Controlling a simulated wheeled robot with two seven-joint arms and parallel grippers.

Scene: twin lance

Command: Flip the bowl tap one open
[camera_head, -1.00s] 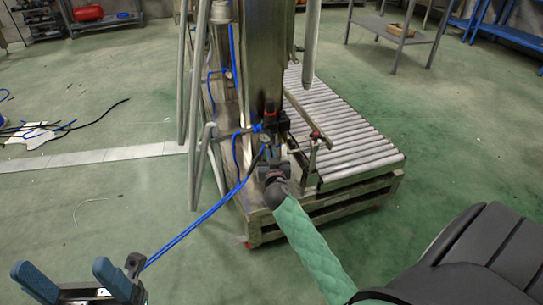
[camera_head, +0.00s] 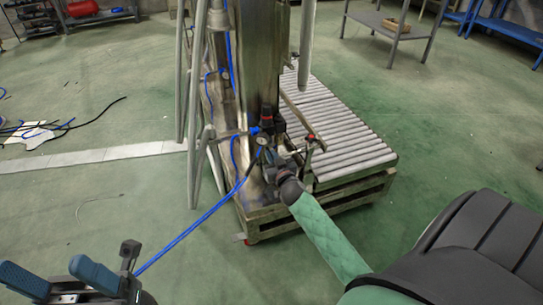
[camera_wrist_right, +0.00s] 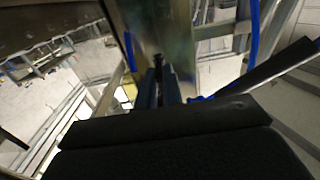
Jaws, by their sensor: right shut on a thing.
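The right gripper (camera_head: 279,167) is at the front of the steel machine (camera_head: 259,60), just below the pressure gauge and the red-capped regulator (camera_head: 268,115). In the right wrist view its blue-grey fingers (camera_wrist_right: 158,85) are close together, shut on a small dark part between them. This part sits where the bowl tap would be, but it is mostly hidden by the fingers, and its angle cannot be told. The left gripper (camera_head: 60,280) is open and empty at the lower left, over the floor and away from the machine.
A blue hose (camera_head: 195,222) slants down from the machine toward the left gripper. Grey posts stand left of the machine. Green floor in front is open.

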